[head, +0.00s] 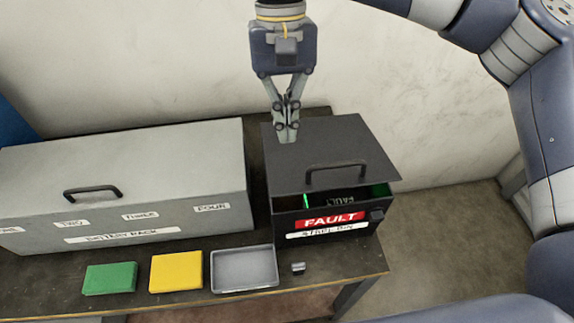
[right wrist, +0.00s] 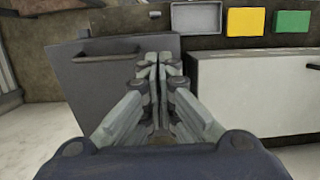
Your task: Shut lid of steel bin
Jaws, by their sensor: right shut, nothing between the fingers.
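The steel bin (head: 290,222) is a dark box with a red FAULT label and a white label on its front, at the right end of the table. Its dark lid (head: 320,147) is tilted, with its handle edge raised a little above the front rim. A green-edged gap shows a dark object inside. My right gripper (head: 288,138) is shut and empty, pointing down at the lid's rear left part; I cannot tell whether it touches. In the right wrist view the fingers (right wrist: 152,65) are together over the lid (right wrist: 105,90). My left gripper is out of view.
A long grey battery pack box (head: 130,180) with a closed lid stands left of the bin. A green block (head: 110,278), a yellow block (head: 176,272), a grey tray (head: 245,270) and a small metal piece (head: 298,268) lie along the table's front. A wall is behind.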

